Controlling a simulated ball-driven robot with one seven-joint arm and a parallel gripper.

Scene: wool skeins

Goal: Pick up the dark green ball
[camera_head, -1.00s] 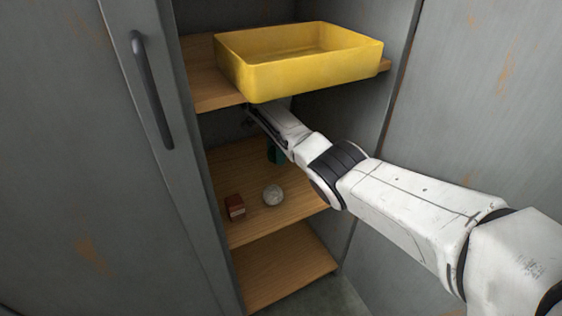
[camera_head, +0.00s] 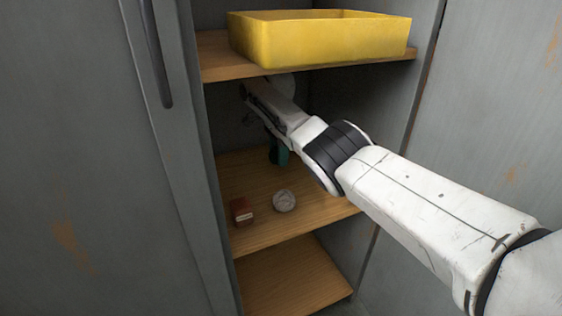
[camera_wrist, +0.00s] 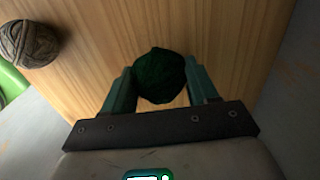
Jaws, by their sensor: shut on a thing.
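The dark green ball (camera_wrist: 160,75) is a wound skein in the wrist view, between the two teal fingers of my gripper (camera_wrist: 158,88). My gripper is shut on it, one finger on each side. Wood shows behind the ball; whether the ball is clear of the wood I cannot tell. In the head view my gripper (camera_head: 279,154) shows as a teal patch under my arm, above the middle shelf (camera_head: 310,216). The ball is hidden there.
A pale round ball (camera_head: 284,201) and a red-brown block (camera_head: 242,211) sit on the middle shelf. A yellow bin (camera_head: 320,42) stands on the shelf above my arm. Cabinet walls flank the shelves. The wrist view shows a grey-brown skein (camera_wrist: 28,43) beside a bright green object (camera_wrist: 10,84).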

